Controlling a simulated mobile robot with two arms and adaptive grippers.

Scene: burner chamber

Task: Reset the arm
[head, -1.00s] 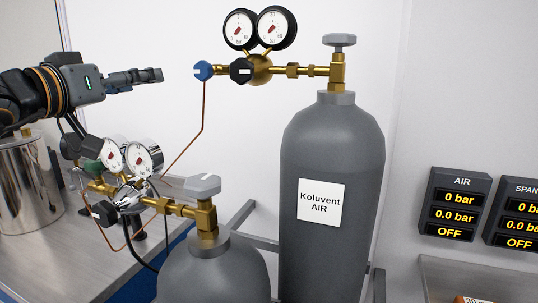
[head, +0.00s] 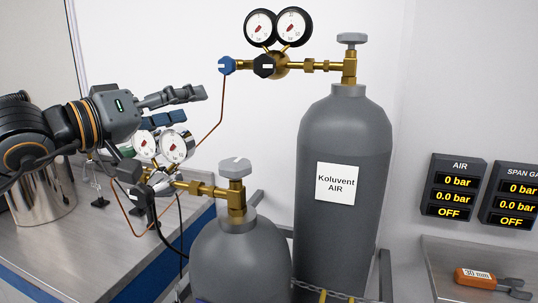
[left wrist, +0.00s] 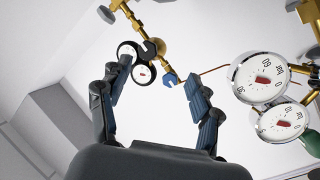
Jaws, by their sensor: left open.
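My left gripper (head: 172,108) comes in from the left in the head view, above the gauges of the smaller cylinder. In the left wrist view its two fingers (left wrist: 155,100) are spread apart with nothing between them. Beyond them in that view are the blue knob (left wrist: 170,79) and a black-rimmed gauge (left wrist: 142,73) of the tall cylinder's regulator. In the head view, the gripper is left of and below that regulator's blue knob (head: 226,65), apart from it. My right gripper is not in view.
A tall grey cylinder (head: 345,150) labelled Koluvent AIR stands right of a shorter one (head: 240,265). The shorter cylinder's gauges (head: 177,146) are close below my left gripper. A metal pot (head: 45,205) stands on the bench. Displays (head: 455,187) read OFF. A wrench (head: 490,280) lies on a shelf.

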